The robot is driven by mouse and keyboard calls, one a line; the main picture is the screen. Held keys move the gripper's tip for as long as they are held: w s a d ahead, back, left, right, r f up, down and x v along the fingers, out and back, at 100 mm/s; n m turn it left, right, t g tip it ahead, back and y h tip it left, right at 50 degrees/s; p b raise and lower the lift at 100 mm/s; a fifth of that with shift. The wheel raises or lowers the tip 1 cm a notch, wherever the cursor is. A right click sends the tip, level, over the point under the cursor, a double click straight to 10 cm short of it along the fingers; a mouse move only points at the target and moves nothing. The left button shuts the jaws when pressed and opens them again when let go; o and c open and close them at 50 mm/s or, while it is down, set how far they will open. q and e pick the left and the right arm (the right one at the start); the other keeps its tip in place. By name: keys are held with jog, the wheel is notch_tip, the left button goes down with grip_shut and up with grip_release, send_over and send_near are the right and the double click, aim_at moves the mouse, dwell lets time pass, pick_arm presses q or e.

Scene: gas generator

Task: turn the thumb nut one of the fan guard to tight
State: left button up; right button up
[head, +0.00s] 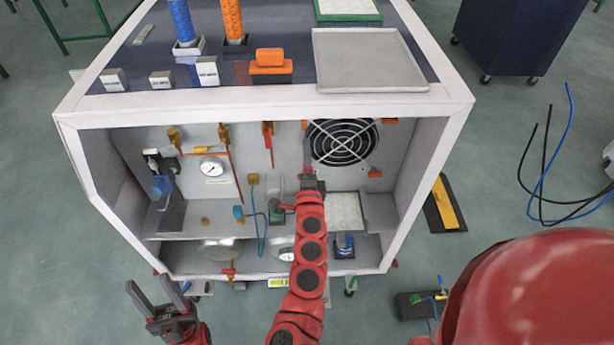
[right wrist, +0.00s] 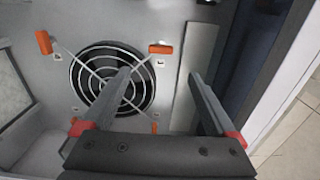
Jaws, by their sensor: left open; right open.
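The fan guard (head: 342,142) is a round wire grille over a black fan on the back panel of the open cabinet; it also shows in the right wrist view (right wrist: 112,80). Orange thumb nuts sit around it, one at its upper right (head: 388,121) and one at its lower right (head: 375,173) in the head view. The right wrist view shows orange nuts at upper left (right wrist: 44,42) and upper right (right wrist: 160,49). I cannot tell which is nut one. My right gripper (right wrist: 158,73) is open and empty, before the guard. My left gripper (head: 158,287) is open and empty outside the cabinet front.
The cabinet's white frame (head: 260,101) surrounds the opening. Inside are a gauge (head: 212,167), copper pipes, valves and a pale filter panel (head: 346,211). A grey tray (head: 369,62) and an orange block (head: 270,58) lie on top. Cables (head: 545,165) lie on the floor at right.

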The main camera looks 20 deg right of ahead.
jog(key=shift+v, duration=2.7)
